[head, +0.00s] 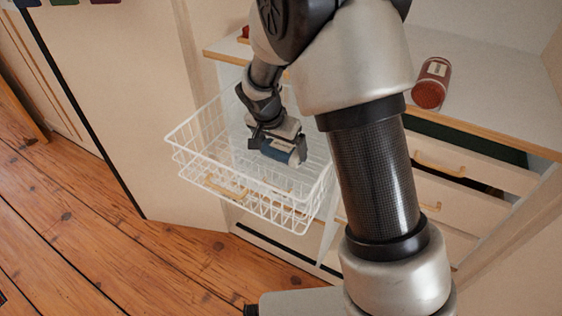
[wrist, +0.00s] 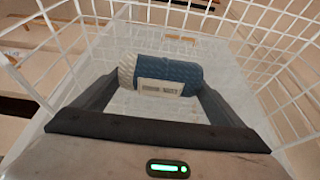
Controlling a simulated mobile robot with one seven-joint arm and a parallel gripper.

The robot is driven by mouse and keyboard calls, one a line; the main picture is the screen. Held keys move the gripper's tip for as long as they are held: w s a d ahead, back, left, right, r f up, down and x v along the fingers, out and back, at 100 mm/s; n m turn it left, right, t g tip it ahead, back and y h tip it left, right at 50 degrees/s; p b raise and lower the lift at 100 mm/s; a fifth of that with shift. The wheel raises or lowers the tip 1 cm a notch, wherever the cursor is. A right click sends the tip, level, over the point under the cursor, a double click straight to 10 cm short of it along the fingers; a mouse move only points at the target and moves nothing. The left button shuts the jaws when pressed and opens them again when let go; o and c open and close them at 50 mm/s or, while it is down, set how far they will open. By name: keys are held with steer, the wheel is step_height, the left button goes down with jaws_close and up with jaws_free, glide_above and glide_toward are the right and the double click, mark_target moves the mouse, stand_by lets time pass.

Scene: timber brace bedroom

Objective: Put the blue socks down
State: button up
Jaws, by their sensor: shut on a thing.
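The blue socks (wrist: 165,74) are a rolled bundle with a pale end and a white label, seen in the wrist view between my two fingers. They also show in the head view (head: 277,151). My gripper (wrist: 158,88) is shut on them; in the head view my gripper (head: 272,142) points down into the white wire basket (head: 190,150). The basket is pulled out from the unit. The socks are within the basket's outline; I cannot tell whether they touch its bottom.
A red-brown jar (head: 432,84) lies on the white countertop (head: 480,85) at the right. Drawers with wooden handles (head: 440,166) are below it. The basket's wire walls surround my gripper. The wooden floor (head: 110,245) at the left is clear.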

mark_target(282, 159)
steer(key=shift+f+b, duration=0.5)
steer(key=shift+f, duration=1.85)
steer(key=shift+f, duration=0.15)
steer(key=o, duration=0.8)
